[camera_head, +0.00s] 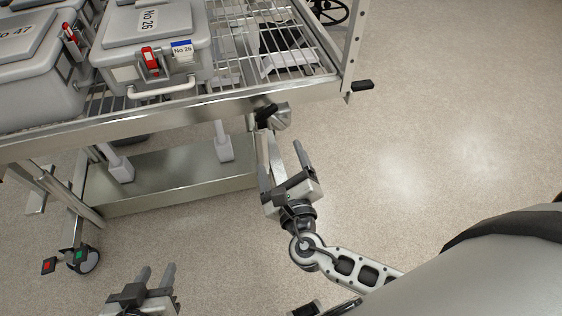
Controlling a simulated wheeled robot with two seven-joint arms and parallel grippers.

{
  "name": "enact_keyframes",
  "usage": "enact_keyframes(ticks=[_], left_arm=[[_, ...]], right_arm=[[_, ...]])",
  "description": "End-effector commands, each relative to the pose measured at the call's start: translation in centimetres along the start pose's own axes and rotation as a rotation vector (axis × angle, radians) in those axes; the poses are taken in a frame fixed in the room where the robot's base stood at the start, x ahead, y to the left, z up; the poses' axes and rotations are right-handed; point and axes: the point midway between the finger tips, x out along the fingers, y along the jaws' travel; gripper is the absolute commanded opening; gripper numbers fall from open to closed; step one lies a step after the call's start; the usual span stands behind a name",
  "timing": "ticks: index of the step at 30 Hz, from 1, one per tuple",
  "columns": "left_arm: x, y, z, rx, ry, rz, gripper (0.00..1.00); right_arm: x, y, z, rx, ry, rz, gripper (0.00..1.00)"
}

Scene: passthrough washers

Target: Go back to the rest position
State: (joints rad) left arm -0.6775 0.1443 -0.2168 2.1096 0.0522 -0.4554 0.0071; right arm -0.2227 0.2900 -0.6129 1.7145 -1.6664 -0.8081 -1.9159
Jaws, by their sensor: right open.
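My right gripper (283,150) is open and empty, with a clear gap between its two fingers. It hangs over the floor near the front right corner of the rack cart (190,107), with its fingers pointing up toward the cart edge. My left gripper (156,274) is at the bottom left, partly cut off by the lower edge. Its fingers look apart with nothing between them, in front of the cart's lower base.
A grey container labelled No 26 (155,40) and another labelled No 47 (38,75) stand on the wire shelf (290,50). A caster wheel (88,260) stands low at the left. The floor (450,130) on the right is clear.

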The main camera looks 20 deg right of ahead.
Motion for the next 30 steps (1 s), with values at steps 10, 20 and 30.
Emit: enact_keyframes(ticks=[10, 20, 30], left_arm=[[0.0, 0.0, -0.2, 0.000, 0.003, 0.000, 0.36], [0.0, 0.0, -0.2, 0.001, 0.004, 0.000, 0.36], [0.0, 0.0, -0.2, 0.001, 0.004, 0.000, 0.36]], right_arm=[[0.0, 0.0, 0.0, 0.000, 0.000, 0.000, 0.80], [-1.9, 1.0, -3.7, 0.640, 0.251, 0.044, 0.80], [-9.3, 3.9, -6.0, 2.576, 0.882, -0.361, 0.80]])
